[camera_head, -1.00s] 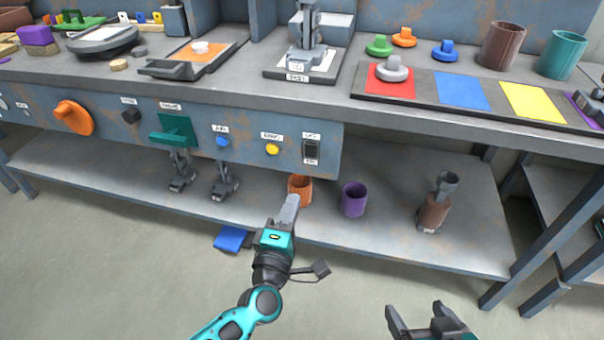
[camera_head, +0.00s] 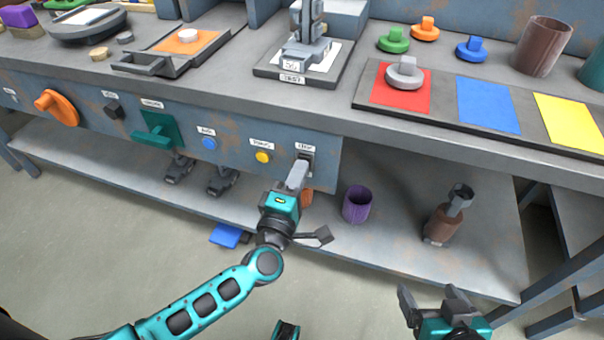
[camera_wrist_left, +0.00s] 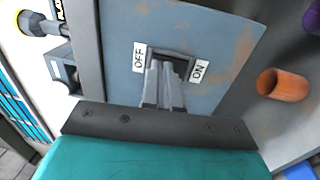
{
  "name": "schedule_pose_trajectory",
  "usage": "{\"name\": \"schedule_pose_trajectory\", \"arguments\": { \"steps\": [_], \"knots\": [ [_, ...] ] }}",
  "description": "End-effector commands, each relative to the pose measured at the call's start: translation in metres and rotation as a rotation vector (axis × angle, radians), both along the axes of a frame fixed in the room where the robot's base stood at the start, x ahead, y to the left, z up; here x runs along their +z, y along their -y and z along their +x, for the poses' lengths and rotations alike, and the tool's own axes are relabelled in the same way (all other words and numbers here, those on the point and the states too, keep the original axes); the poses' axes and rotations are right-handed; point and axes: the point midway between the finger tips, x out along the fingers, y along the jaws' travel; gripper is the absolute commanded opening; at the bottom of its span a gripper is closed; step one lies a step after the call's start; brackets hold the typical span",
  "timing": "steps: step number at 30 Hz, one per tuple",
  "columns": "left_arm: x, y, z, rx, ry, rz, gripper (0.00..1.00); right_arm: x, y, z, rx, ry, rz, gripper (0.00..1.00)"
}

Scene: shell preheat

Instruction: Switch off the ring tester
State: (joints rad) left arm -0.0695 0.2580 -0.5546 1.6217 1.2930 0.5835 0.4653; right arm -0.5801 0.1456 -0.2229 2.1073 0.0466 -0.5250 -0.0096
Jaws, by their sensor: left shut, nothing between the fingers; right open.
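The rocker switch (camera_head: 309,157) sits at the right end of the blue-grey front panel. In the left wrist view the dark switch (camera_wrist_left: 178,56) lies between an OFF label (camera_wrist_left: 139,57) and an ON label (camera_wrist_left: 199,71). My left gripper (camera_head: 299,171) is shut and empty, its fingertips (camera_wrist_left: 164,72) at the switch and covering part of it. I cannot tell whether they touch or which way the rocker is tilted. My right gripper (camera_head: 434,292) is open and empty, low in front of the lower shelf. A grey device (camera_head: 305,45) with a small label stands on the bench above the switch.
The panel also carries a yellow button (camera_head: 263,157), a blue button (camera_head: 210,143), a green handle (camera_head: 156,130) and an orange knob (camera_head: 57,108). Below, a purple cup (camera_head: 357,204) and a brown container (camera_head: 440,224) stand on the shelf. An orange cup (camera_wrist_left: 284,85) is near the left gripper.

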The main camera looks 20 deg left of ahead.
Motion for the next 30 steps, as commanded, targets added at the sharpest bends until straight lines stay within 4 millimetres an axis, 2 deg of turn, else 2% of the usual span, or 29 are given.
{"name": "schedule_pose_trajectory", "arguments": {
  "steps": [30],
  "knots": [
    [0.0066, 0.0005, 0.0058, 0.001, 0.002, -0.002, 0.0, 0.0037, 0.0009, -0.0022, -0.001, -0.004, -0.002, 0.84]
  ]
}}
